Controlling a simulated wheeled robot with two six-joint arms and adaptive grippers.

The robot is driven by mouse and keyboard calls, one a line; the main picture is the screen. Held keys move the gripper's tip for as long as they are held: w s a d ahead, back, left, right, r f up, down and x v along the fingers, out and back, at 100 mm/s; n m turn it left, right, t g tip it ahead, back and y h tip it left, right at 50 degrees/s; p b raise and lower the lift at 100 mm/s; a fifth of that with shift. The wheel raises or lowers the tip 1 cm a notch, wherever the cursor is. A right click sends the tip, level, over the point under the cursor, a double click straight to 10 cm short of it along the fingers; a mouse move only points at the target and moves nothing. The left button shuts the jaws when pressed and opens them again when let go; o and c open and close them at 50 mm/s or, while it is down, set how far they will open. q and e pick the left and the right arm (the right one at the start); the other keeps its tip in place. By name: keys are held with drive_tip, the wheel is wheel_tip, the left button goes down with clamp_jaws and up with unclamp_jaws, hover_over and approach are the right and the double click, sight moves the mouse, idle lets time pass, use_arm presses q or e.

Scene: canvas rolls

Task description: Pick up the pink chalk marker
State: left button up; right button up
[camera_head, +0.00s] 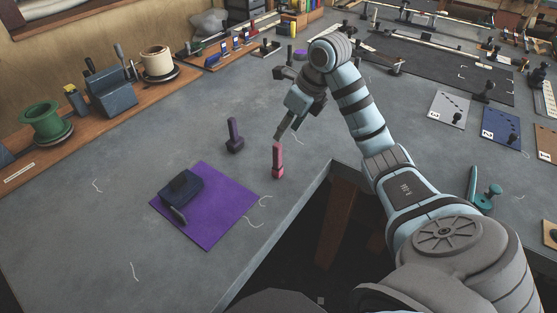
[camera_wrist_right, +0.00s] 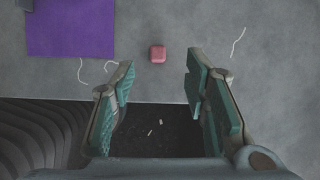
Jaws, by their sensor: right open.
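The pink chalk marker (camera_head: 278,161) stands upright on the grey table near its front edge. In the right wrist view the pink marker (camera_wrist_right: 157,54) shows from above as a small rounded square, ahead of the fingertips and between their lines. My right gripper (camera_head: 284,131) is just above and beside the marker in the head view, apart from it. In the right wrist view my right gripper (camera_wrist_right: 158,83) has its two teal-padded fingers spread with nothing between them. My left gripper is not in view.
A purple marker (camera_head: 234,136) stands left of the pink one. A purple sheet (camera_head: 222,219) with a dark blue tool (camera_head: 184,190) lies at the left front. A wooden shelf (camera_head: 58,155) with spools runs along the back left. Loose threads lie nearby. The table edge is close.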

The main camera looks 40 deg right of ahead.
sight(276, 144)
drive_tip(key=b+x, duration=0.1)
drive_tip(key=x, duration=0.1)
drive_tip(key=b+x, duration=0.2)
drive_tip(key=x, duration=0.1)
drive_tip(key=b+x, duration=0.2)
drive_tip(key=shift+a+f, duration=0.3)
drive_tip(key=shift+a, duration=0.05)
drive_tip(key=shift+w+f, duration=0.25)
drive_tip(key=x, duration=0.1)
drive_tip(key=b+x, duration=0.1)
drive_tip(key=x, duration=0.1)
drive_tip(key=s+b+x, duration=0.1)
drive_tip(key=shift+w+d+f, duration=0.15)
drive_tip(key=shift+d+f, duration=0.1)
drive_tip(key=shift+f, duration=0.1)
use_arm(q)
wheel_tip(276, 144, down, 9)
use_arm(e)
drive_tip(key=shift+w, duration=0.1)
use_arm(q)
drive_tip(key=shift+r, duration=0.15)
use_arm(e)
clamp_jaws()
